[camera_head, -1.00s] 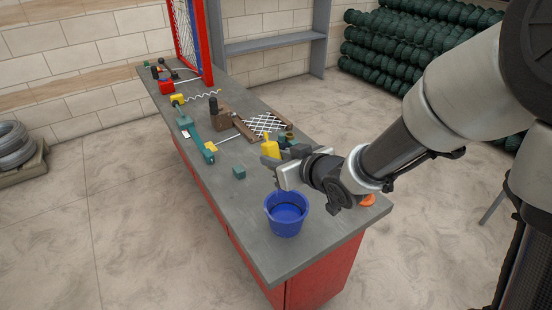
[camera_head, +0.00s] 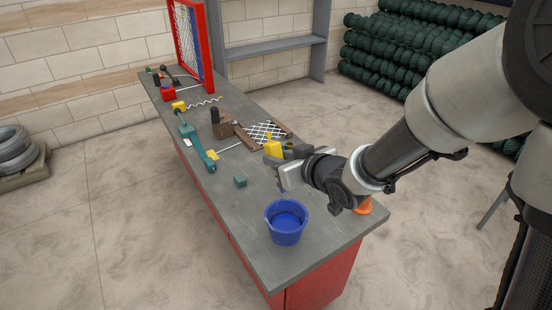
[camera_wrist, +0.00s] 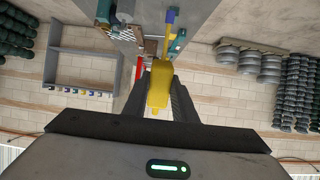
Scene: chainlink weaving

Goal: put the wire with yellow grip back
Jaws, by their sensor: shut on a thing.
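My gripper (camera_head: 280,167) is shut on a yellow grip (camera_wrist: 160,88), held above the grey bench near its right edge. The grip also shows in the head view (camera_head: 273,148). A blue piece (camera_wrist: 170,17) shows beyond the grip in the wrist view; I cannot tell whether it belongs to the held thing.
A blue bucket (camera_head: 286,229) stands at the bench's near end. A teal cube (camera_head: 240,181), a long teal tool (camera_head: 196,147), and a wooden frame with white mesh (camera_head: 243,138) lie on the bench (camera_head: 255,245). A red upright frame (camera_head: 207,55) stands at the far end.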

